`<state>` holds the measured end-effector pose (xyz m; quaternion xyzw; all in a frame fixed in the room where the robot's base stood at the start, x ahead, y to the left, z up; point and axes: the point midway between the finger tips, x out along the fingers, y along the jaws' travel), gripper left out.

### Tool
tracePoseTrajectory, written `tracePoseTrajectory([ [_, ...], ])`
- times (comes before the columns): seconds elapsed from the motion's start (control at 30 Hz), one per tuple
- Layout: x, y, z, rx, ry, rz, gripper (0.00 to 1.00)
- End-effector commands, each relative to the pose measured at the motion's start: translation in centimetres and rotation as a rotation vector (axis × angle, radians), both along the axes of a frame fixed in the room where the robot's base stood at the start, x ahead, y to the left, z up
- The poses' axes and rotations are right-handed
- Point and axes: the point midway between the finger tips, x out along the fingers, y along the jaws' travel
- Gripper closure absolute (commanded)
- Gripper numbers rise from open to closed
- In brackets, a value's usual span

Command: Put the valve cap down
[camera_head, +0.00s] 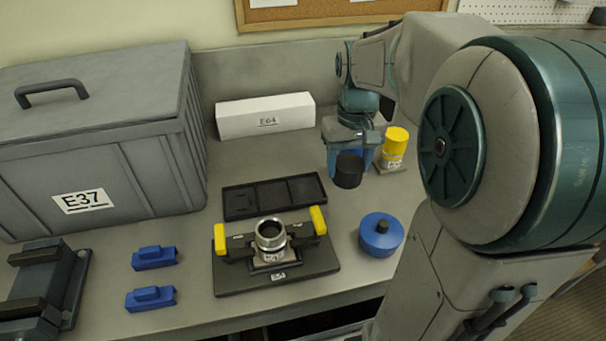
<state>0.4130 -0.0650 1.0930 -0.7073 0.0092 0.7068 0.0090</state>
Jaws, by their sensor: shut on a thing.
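My gripper (350,153) is over the back right of the bench, pointing down. It is shut on a dark cylindrical cap (349,172), which I take to be the valve cap. The cap hangs at the lower end of the fingers; I cannot tell whether it touches the bench. A metal valve body (271,236) with an open round top stands in a black fixture (320,262) with two yellow clamps, to the lower left of my gripper.
A black compartment tray (240,203) lies behind the fixture. A yellow cylinder (396,142) stands close right of my gripper. A round blue part (381,236) with a black knob lies in front. A white E64 box (265,108) and grey E37 case (100,150) stand behind and left.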

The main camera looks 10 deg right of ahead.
Motion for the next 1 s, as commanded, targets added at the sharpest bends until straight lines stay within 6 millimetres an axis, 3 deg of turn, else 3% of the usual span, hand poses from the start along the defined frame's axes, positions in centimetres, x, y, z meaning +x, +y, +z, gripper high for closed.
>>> tracePoseTrajectory([
  [0.5,7.8,5.6,-5.7,0.000,0.004,0.000,0.64],
  [0.73,8.9,6.4,-6.9,0.000,0.003,-0.002,0.64],
  [1.0,8.9,6.4,-10.4,0.001,0.003,-0.002,0.64],
])
